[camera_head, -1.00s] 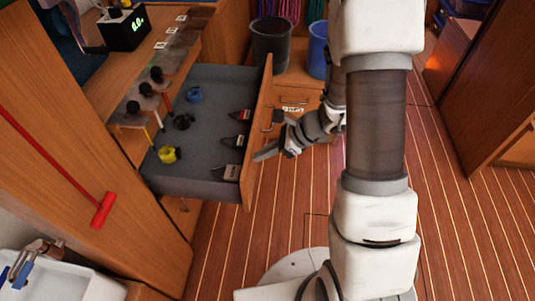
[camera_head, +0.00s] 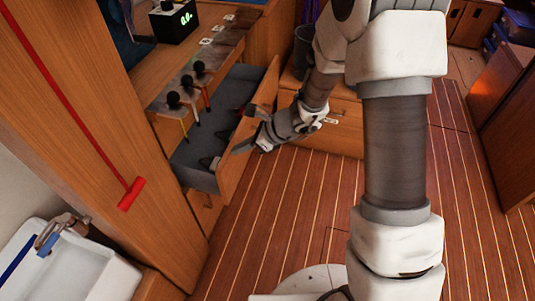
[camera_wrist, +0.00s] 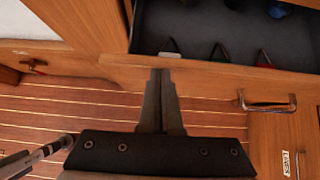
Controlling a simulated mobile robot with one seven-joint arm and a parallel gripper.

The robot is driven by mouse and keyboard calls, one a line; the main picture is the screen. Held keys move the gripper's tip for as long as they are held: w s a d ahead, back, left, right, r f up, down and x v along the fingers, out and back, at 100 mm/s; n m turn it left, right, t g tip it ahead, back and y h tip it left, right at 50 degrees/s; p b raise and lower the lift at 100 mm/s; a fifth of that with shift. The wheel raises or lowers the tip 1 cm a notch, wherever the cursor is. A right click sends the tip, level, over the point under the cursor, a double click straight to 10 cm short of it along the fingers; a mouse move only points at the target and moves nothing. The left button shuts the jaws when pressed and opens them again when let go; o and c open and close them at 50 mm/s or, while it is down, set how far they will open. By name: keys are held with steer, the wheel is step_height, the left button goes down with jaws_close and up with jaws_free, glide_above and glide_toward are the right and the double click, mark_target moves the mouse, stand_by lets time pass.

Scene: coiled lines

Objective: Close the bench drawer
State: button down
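The bench drawer (camera_head: 208,178) is partly open in the head view, its grey inside showing beneath the bench top. Its wooden front (camera_head: 236,168) faces right; it also shows in the wrist view (camera_wrist: 215,74) as a wooden strip with several dark-bodied items behind it. My gripper (camera_head: 243,146) is at the outer side of the drawer front, near its middle. In the wrist view its two fingers (camera_wrist: 160,75) lie together, with nothing between them, and their tips reach the drawer front. Whether they touch it is hard to tell. The back of the drawer is hidden under the bench top.
Several black-knobbed levers (camera_head: 187,90) stand at the bench edge above the drawer. A wooden cabinet (camera_head: 345,125) stands behind my arm. A white sink (camera_head: 70,270) is at lower left. The striped floor (camera_head: 290,210) is clear.

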steer(key=w+a, duration=0.3)
steer(key=a, duration=0.6)
steer(key=shift+a, duration=0.4)
steer(key=shift+w+d, duration=0.1)
steer(key=shift+d, duration=0.05)
